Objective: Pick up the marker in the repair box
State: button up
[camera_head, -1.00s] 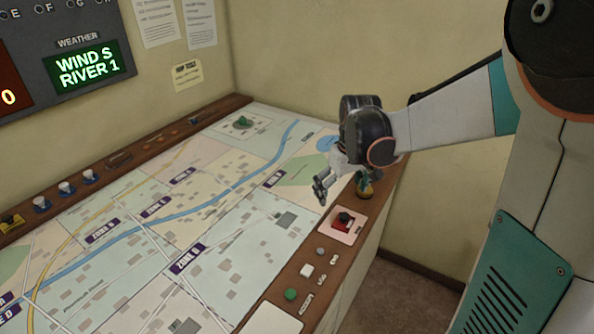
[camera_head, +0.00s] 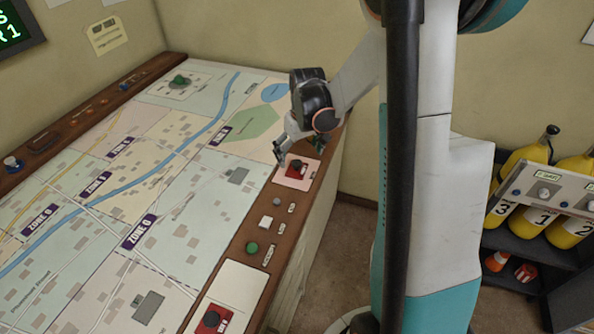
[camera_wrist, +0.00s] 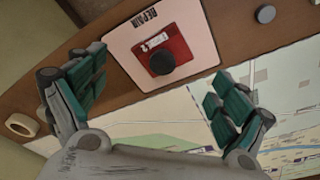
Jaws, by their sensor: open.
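The marker is a red block with a round black knob and a small white label. In the wrist view the marker (camera_wrist: 162,60) sits in the repair box (camera_wrist: 122,40), a pale panel lettered REPAIR. The marker also shows in the head view (camera_head: 297,168) near the right edge of the map console. My gripper (camera_head: 281,149) is just up and left of it there. In the wrist view my gripper (camera_wrist: 160,78) is open and empty, with one green-padded finger on each side of the marker, apart from it.
A second red block with a black knob (camera_head: 212,319) sits on a pale panel nearer the front. A green button (camera_head: 252,248) and a white square button (camera_head: 265,222) lie between. Yellow cylinders (camera_head: 546,217) stand on a dark rack at right.

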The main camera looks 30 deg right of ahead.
aim_at(298, 163)
jog(key=f, duration=0.1)
jog(key=f+b, duration=0.1)
jog(key=f, duration=0.1)
jog(key=f+b, duration=0.1)
jog(key=f, duration=0.1)
jog(key=shift+w+d, duration=0.1)
jog(key=shift+w, duration=0.3)
jog(key=shift+s+r, duration=0.1)
jog(key=shift+s, duration=0.05)
jog(key=c, duration=1.4)
jog(key=shift+c, duration=0.2)
